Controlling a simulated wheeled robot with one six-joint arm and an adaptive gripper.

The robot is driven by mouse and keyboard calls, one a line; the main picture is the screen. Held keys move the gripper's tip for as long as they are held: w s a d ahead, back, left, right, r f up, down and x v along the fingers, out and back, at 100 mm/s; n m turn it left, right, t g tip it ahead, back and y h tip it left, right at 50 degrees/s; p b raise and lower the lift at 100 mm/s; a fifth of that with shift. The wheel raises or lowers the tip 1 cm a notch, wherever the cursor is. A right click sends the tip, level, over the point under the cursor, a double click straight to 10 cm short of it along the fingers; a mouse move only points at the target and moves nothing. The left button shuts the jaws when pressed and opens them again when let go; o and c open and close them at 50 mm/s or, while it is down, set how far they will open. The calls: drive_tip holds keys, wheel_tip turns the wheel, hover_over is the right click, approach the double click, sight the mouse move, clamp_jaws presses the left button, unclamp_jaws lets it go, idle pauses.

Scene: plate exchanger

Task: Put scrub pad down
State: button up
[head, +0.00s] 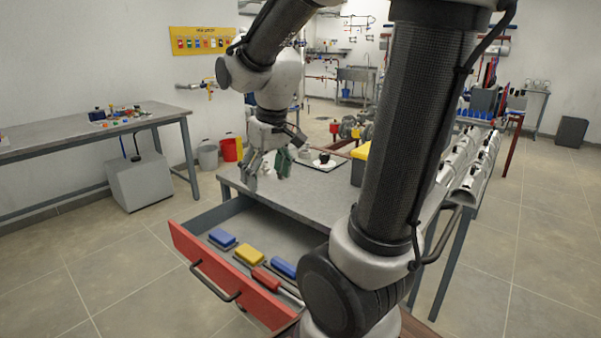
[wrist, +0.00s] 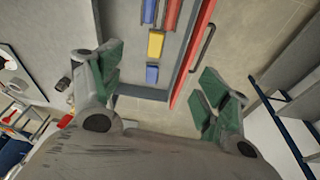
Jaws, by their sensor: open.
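My gripper (head: 267,172) is open above the back left part of the open drawer, near the table's edge. In the wrist view its green-padded fingers (wrist: 160,84) are wide apart with nothing held between them. In the drawer lie a blue pad (head: 222,238), a yellow pad (head: 249,255) and a second blue pad (head: 283,267). The wrist view also shows the blue pad (wrist: 152,74), the yellow pad (wrist: 156,44) and the second blue pad (wrist: 149,11). I cannot tell which one is the scrub pad.
The red-fronted drawer (head: 208,269) is pulled out from the grey table (head: 310,196). A red-handled tool (head: 266,279) lies beside the pads. A round black-and-white object (head: 324,160) and a yellow box (head: 359,163) stand on the table. The drawer's back left floor is clear.

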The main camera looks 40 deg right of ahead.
drive_tip(key=s+r+t, duration=0.1)
drive_tip(key=s+r, duration=0.4)
drive_tip(key=s, duration=0.7)
drive_tip(key=shift+s+m+t, duration=0.3)
drive_tip(key=shift+s+m, duration=0.05)
drive_tip(key=shift+m, duration=0.05)
drive_tip(key=shift+s, duration=0.1)
